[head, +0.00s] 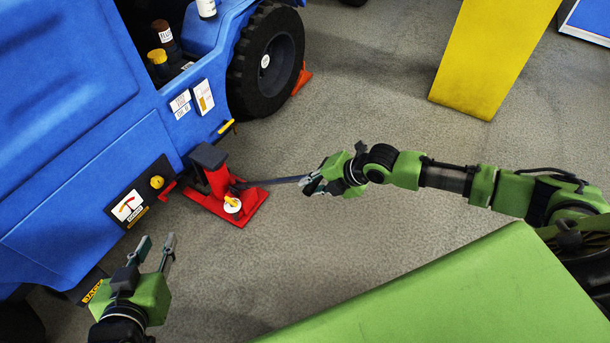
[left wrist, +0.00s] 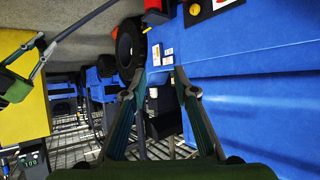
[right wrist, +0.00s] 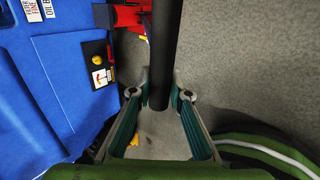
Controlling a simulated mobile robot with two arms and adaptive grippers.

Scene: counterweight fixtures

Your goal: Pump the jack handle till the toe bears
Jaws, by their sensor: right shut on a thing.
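A red jack (head: 255,205) stands on the floor against the blue vehicle's side, with a dark block (head: 209,156) on its upright. Whether this block touches the vehicle cannot be told. The dark jack handle (head: 270,182) reaches out to the right, nearly level. My right gripper (head: 307,184) is shut on the handle's outer end. In the right wrist view the handle (right wrist: 163,50) runs between the fingers, with part of the red jack (right wrist: 130,17) beyond. My left gripper (head: 155,252) is open and empty, left of and nearer than the jack; its spread fingers show in the left wrist view (left wrist: 152,95).
The blue vehicle (head: 80,130) fills the left side, with a black wheel (head: 268,62) behind the jack. A gauge panel (head: 133,205) with a yellow knob is on its side. A yellow slab (head: 490,55) stands at the back right. Grey floor right of the jack is clear.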

